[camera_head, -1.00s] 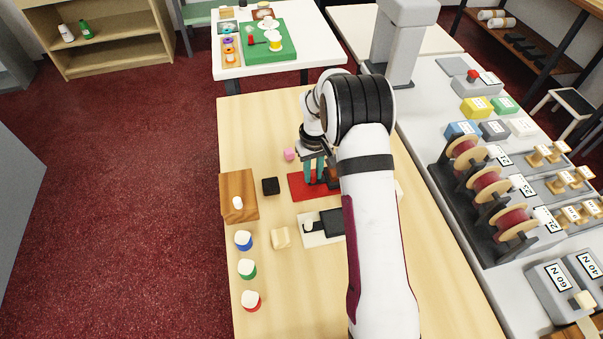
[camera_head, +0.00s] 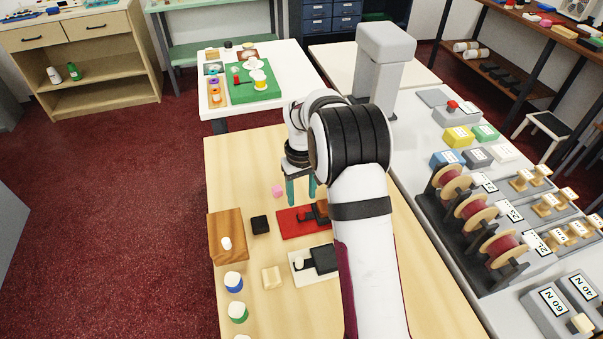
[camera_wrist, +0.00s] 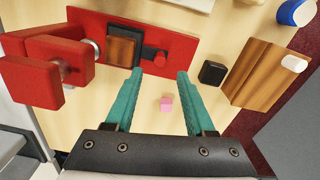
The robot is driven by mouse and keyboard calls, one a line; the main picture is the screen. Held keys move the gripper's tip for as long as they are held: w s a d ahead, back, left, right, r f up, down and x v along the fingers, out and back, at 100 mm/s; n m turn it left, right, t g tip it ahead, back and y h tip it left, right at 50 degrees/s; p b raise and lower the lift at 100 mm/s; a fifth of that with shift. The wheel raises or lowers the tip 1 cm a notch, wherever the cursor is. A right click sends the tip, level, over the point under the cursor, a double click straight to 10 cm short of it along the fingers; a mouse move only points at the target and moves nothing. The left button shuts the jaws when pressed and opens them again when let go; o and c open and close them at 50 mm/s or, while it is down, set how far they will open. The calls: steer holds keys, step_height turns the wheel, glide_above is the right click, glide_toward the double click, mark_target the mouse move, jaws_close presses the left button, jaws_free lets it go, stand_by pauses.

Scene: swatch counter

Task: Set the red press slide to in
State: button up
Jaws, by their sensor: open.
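The red press (camera_head: 290,226) lies on the wooden table in the head view, its right part hidden behind my arm. In the wrist view its red plate (camera_wrist: 185,48) carries a brown block (camera_wrist: 123,47), a red block on the left (camera_wrist: 40,72) and a small red knob (camera_wrist: 159,58) on a short slide to the right of the brown block. My gripper (camera_head: 301,201) is open and empty, its teal fingers pointing down near the far edge of the red press. In the wrist view the fingertips (camera_wrist: 160,73) show spread apart, with the knob between them in the picture, apparently not touched.
A black block (camera_head: 260,225), a pink block (camera_head: 278,191) and a wooden board (camera_head: 225,238) with a white-topped piece lie close by. A white-based press (camera_head: 300,277) sits nearer, partly behind my arm. Several colored jars stand at the table's front left.

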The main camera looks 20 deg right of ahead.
mark_target(302, 211)
step_height(302, 211, up, 9)
steer(key=shift+r, duration=0.2)
step_height(302, 211, down, 16)
steer(key=n, duration=1)
steer(key=shift+n, duration=0.4)
steer(key=shift+c, duration=0.3)
steer(key=shift+r, duration=0.1)
jaws_close()
